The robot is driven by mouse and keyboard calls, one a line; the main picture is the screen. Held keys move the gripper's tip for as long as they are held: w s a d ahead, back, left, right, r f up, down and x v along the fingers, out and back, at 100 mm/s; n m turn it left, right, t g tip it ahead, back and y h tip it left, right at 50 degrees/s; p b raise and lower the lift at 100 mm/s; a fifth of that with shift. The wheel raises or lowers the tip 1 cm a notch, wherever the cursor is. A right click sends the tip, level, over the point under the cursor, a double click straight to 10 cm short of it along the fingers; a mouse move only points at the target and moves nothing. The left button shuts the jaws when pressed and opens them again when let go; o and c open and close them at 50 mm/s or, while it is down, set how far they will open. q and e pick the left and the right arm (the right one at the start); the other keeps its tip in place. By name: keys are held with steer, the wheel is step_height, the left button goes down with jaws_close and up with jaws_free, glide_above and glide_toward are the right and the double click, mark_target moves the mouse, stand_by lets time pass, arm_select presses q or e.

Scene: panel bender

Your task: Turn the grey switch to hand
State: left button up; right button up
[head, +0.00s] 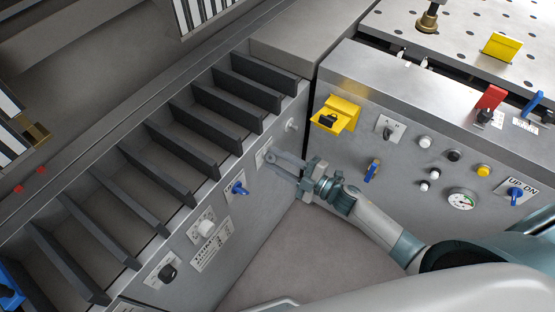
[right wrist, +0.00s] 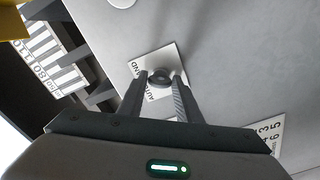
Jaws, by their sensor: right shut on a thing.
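The grey switch (right wrist: 160,77) sits on a white label plate (right wrist: 143,69) on a grey panel in the right wrist view. The lettering is partly covered; "AUTO" and "ND" can be read. My right gripper (right wrist: 161,79) has a finger on each side of the switch knob and is shut on it. Which way the knob points is hard to tell. In the head view my right gripper (head: 273,160) reaches the slanted side panel from the right, and its fingers hide most of the switch. My left gripper is not in view.
A blue switch (head: 239,188), a white knob (head: 206,228) and a black knob (head: 167,272) lie lower on the same panel. A white knob (head: 292,125) is just above right. A yellow box (head: 336,115) juts from the right-hand panel.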

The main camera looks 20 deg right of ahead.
steer(key=o, duration=1)
steer(key=shift+o, duration=0.2)
steer(key=shift+s, duration=0.1)
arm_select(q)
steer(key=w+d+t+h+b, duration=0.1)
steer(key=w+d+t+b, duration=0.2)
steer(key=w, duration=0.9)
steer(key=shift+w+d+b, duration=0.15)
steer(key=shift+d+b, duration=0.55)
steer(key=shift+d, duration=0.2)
arm_select(e)
steer(key=v, duration=1.7)
steer(key=shift+d, duration=0.2)
steer(key=shift+s, duration=0.1)
